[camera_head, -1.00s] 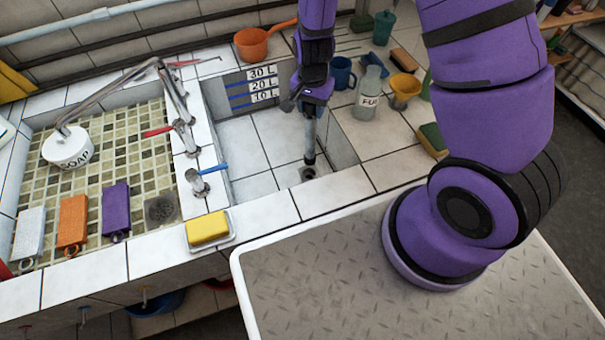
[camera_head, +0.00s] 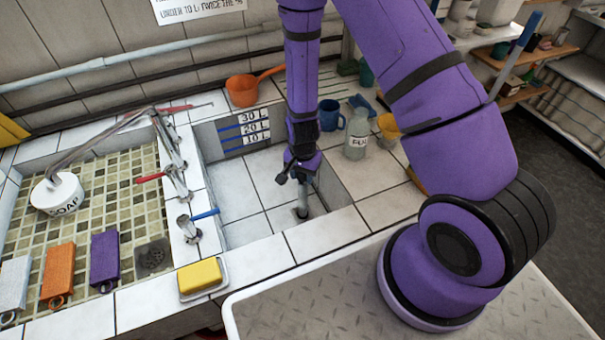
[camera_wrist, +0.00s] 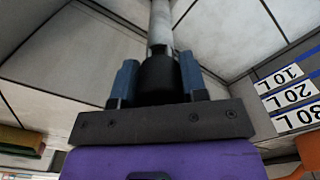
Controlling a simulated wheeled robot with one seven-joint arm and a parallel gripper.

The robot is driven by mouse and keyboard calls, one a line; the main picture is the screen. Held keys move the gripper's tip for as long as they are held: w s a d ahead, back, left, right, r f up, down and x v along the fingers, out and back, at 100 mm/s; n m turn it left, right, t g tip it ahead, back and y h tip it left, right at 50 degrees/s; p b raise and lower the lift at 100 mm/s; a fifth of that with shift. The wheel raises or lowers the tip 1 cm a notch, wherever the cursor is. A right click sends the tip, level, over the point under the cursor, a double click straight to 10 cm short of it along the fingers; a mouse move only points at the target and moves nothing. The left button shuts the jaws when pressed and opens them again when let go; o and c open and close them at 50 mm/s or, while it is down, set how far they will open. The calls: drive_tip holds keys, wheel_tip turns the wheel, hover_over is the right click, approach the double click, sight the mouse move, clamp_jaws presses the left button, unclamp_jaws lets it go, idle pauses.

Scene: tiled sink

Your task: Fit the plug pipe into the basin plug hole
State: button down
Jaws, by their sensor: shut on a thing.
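My gripper (camera_head: 302,172) is low inside the right, white-tiled basin (camera_head: 240,192). It is shut on the plug pipe (camera_head: 303,197), a grey, nearly upright tube hanging below it. In the wrist view, the blue fingers of my gripper (camera_wrist: 158,80) clasp the pipe's black end, and the pale pipe (camera_wrist: 160,22) runs out of the top of the picture. In the head view, the pipe's lower end meets the basin floor at the plug hole (camera_head: 300,213). The hole is mostly hidden by the pipe, so I cannot tell how deep the end sits.
The level marks (camera_head: 254,130) are on the basin's back wall. A blue-handled tap (camera_head: 205,215) stands on the left divider. A blue mug (camera_head: 331,115) and a bottle (camera_head: 357,135) stand on the right ledge.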

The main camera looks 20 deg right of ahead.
drive_tip(key=shift+f, duration=0.1)
drive_tip(key=c, duration=0.7)
unclamp_jaws()
drive_tip(key=shift+o, duration=0.2)
